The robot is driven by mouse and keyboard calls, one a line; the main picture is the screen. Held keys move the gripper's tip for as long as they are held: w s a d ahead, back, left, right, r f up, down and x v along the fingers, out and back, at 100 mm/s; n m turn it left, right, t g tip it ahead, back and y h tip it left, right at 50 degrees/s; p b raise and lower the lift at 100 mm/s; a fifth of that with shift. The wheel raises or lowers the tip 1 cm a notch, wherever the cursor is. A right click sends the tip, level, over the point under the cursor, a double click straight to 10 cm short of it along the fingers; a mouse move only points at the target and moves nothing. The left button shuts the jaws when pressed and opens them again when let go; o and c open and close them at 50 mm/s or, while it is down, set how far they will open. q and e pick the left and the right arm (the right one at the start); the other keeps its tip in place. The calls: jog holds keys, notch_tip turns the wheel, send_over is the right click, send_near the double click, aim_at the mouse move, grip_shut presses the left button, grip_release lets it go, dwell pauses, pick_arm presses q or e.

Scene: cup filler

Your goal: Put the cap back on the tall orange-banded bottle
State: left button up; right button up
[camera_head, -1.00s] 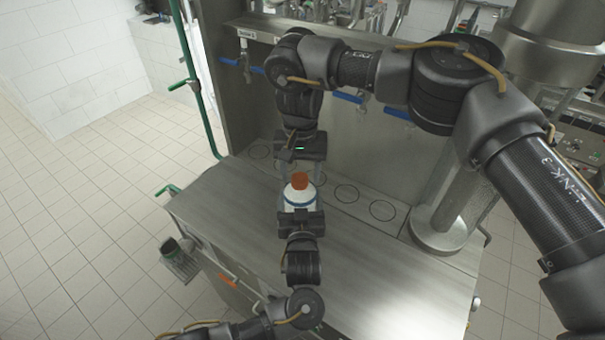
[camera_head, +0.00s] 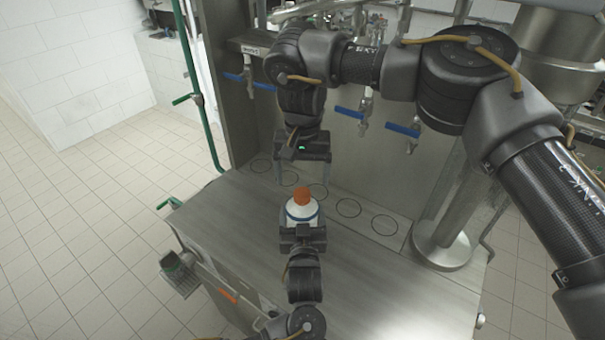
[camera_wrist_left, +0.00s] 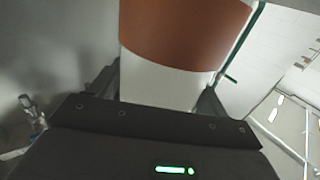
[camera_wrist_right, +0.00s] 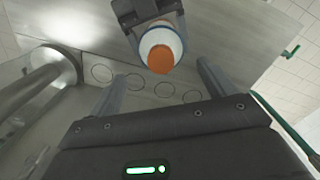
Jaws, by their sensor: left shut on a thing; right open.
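The orange-banded bottle (camera_head: 304,217) is white and upright in the head view, above the steel table. Its orange cap (camera_head: 301,195) sits on its top; how tightly it is seated cannot be told. My left gripper (camera_head: 303,229) is shut around the bottle's body from the near side. The left wrist view shows the broad orange band (camera_wrist_left: 185,30) over white, between the fingers. My right gripper (camera_head: 303,178) is open and empty, beyond the cap and apart from it. The right wrist view shows the cap (camera_wrist_right: 161,60) ahead of the open fingers.
The steel table top (camera_head: 390,300) is mostly bare. Ring-marked places (camera_head: 349,208) line its back edge, below a steel panel with blue-handled taps (camera_head: 350,112). A steel column (camera_head: 440,247) stands at right. A green pipe (camera_head: 190,70) rises at left.

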jog(key=shift+r, duration=0.1)
pick_arm(q)
jog(key=shift+w, duration=0.1)
pick_arm(e)
notch_tip(320, 180, up, 12)
jog(key=shift+w, duration=0.2)
pick_arm(q)
jog(key=o, duration=1.9)
jog(key=shift+s+f, duration=0.1)
jog(key=shift+s, duration=0.4)
jog(key=shift+s+d+b, duration=0.2)
jog(key=shift+s+b, duration=1.4)
jog(key=shift+s, duration=3.35)
pick_arm(e)
jog(key=shift+f, duration=1.7)
